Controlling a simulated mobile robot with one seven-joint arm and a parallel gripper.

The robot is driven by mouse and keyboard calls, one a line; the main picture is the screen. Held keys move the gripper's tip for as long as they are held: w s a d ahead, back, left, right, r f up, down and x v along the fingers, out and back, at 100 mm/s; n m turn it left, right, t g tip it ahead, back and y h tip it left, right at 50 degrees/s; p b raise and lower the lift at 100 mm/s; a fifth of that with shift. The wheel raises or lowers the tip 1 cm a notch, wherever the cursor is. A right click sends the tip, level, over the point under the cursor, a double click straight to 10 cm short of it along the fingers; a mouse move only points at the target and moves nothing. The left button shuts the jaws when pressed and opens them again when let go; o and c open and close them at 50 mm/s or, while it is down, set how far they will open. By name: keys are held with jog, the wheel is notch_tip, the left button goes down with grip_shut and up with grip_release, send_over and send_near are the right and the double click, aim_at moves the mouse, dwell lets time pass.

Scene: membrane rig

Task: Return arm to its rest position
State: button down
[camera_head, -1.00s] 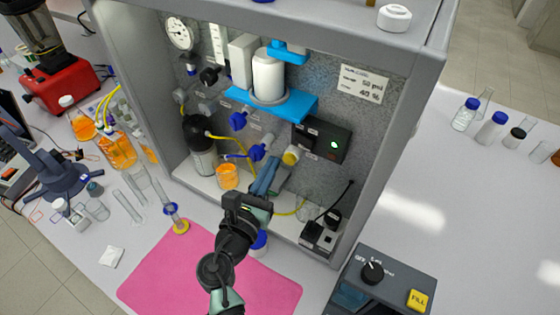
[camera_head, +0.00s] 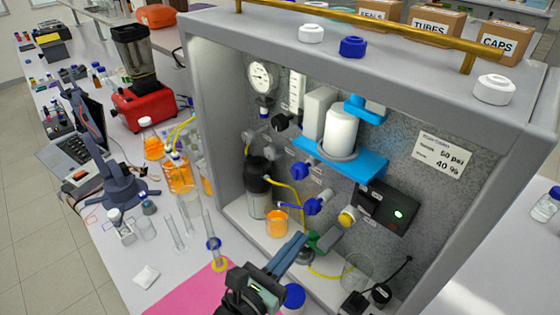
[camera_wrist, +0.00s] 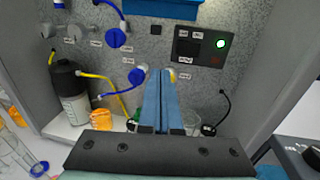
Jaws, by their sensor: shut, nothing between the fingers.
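My gripper (camera_head: 291,252) has blue fingers pressed together, with nothing between them. In the head view it is at the lower middle, in front of the open membrane rig cabinet (camera_head: 215,120). In the wrist view the shut fingers (camera_wrist: 160,98) point toward the rig's back panel, below the blue-handled valve (camera_wrist: 138,76) and the black box with a green light (camera_wrist: 200,48). In the head view the fingers overlap the cabinet floor beside a beaker of orange liquid (camera_head: 277,222). I cannot tell how far the fingertips are from the panel.
A white cartridge (camera_head: 340,130) sits on a blue bracket (camera_head: 350,165). A clear beaker (camera_head: 357,272) and black plugs stand on the cabinet floor at right. Cylinders and bottles crowd the bench to the left. A pink mat (camera_head: 195,292) lies in front.

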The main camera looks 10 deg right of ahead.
jog(key=w+a+r+m+t+y+b, duration=0.1)
jog(key=w+r+m+t+y+b, duration=0.15)
jog(key=r+m, duration=0.7)
jog(key=w+a+r+m+t+y+b, duration=0.1)
jog(key=w+r+m+t+y+b, duration=0.15)
jog(key=r+m, duration=0.65)
jog(key=s+a+r+m+t+y, duration=0.1)
jog(key=s+r+m+t+y, duration=0.1)
jog(key=r, duration=0.5)
jog(key=s+a+r+m+t+y+b, duration=0.1)
jog(key=s+a+r+m+t+y, duration=0.1)
jog(key=s+r+m+t, duration=0.2)
jog(key=s+a+r+m+t+y+b, duration=0.1)
jog(key=s+r+m+t+y, duration=0.2)
jog(key=s+r, duration=0.5)
notch_tip(320, 180, up, 4)
jog(key=shift+a+r, duration=0.2)
jog(key=shift+a, duration=0.05)
jog(key=shift+f+b, duration=0.1)
jog(key=shift+b, duration=0.2)
